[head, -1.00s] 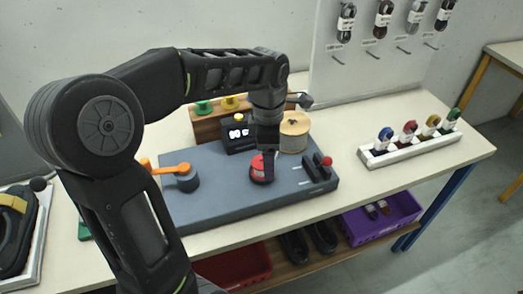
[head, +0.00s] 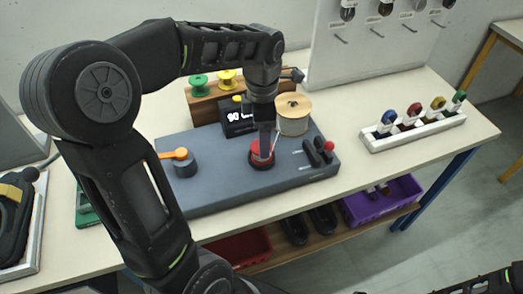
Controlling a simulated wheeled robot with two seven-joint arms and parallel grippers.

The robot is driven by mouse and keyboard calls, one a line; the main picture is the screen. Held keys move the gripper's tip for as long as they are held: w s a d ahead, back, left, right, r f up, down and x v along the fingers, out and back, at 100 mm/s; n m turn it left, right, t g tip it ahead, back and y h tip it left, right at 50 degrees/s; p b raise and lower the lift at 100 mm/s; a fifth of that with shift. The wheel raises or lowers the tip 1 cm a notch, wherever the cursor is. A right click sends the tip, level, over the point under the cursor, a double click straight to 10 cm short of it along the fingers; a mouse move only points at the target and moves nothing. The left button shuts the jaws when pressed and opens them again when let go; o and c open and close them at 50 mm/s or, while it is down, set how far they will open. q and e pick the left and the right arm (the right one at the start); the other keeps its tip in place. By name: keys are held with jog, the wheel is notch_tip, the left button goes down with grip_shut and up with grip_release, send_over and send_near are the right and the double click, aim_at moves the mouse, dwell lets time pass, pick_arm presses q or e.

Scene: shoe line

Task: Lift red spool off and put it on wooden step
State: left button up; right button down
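The red spool (head: 261,157) sits on the grey machine base (head: 225,185), on a dark round seat near the middle. My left gripper (head: 265,148) points down from above, its fingers at the top of the spool and partly covering it. I cannot tell whether the fingers are closed on it. The wooden step (head: 203,109) stands behind the base, with a green spool (head: 198,84) and a yellow spool (head: 227,78) on top. My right gripper is not in view; only a dark arm part shows at the bottom right.
A large tan spool (head: 293,115) stands right of my gripper, with a dark display box (head: 239,118) to the left. An orange-handled lever (head: 180,156) and black levers with a red knob (head: 320,150) rise from the base. The white rack (head: 410,137) is at right.

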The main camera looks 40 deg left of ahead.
pick_arm(q)
jog(key=shift+a+f+p, duration=0.15)
jog(key=shift+f+p, duration=0.2)
jog(key=shift+f, duration=0.95)
jog(key=shift+a+f+p, duration=0.1)
jog(key=shift+f+p, duration=0.2)
jog(key=shift+f, duration=1)
grip_shut()
jog(key=shift+r, duration=0.15)
notch_tip(320, 180, up, 10)
jog(key=shift+f+b, duration=0.1)
jog(key=shift+b, duration=0.5)
